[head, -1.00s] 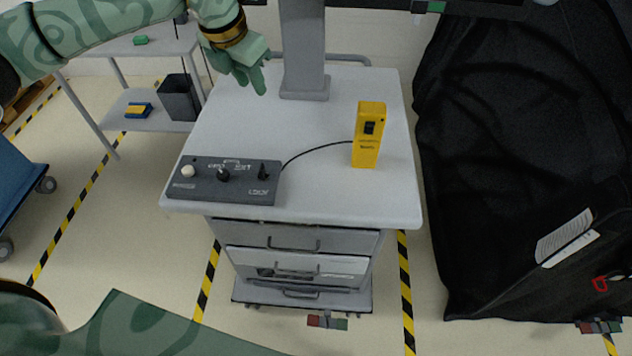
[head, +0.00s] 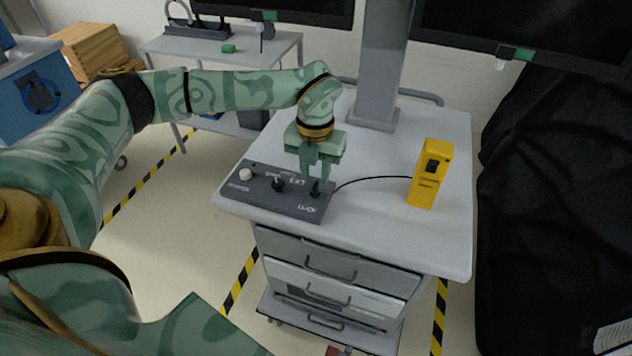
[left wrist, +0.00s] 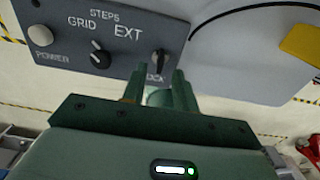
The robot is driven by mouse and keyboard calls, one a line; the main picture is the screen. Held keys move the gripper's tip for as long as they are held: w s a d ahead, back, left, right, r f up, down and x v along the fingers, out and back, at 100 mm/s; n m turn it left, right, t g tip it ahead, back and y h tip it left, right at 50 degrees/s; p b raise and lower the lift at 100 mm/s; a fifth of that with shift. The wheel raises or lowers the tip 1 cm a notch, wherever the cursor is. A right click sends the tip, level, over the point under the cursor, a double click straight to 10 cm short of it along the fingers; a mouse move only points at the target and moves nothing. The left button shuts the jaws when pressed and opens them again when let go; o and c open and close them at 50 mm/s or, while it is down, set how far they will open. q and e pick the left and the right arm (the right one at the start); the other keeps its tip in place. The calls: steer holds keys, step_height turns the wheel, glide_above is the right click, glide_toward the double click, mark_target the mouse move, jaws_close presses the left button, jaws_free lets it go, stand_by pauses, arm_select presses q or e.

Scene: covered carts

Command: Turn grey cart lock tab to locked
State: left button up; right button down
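The grey cart (head: 380,228) carries a dark control panel (head: 262,197) at its front left corner. The lock tab (head: 315,189), a small black tab, stands at the panel's right end by the LOCK lettering. It also shows in the left wrist view (left wrist: 159,62), standing roughly upright in that picture. My left gripper (head: 316,175) points down over it. In the left wrist view its two green fingers (left wrist: 157,76) are apart, with the tab between or just beyond their tips; contact cannot be told. My right gripper is not in view.
A black knob (head: 278,184) and a pale button (head: 246,174) sit on the panel left of the tab. A yellow box (head: 430,175) stands on the cart, joined by a black cable. A grey column (head: 382,70) rises behind. A black-covered cart (head: 560,190) stands right.

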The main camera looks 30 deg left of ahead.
mark_target(315, 184)
arm_select(q)
steer(key=shift+f, duration=1.55)
jaws_close()
steer(key=shift+r, duration=0.1)
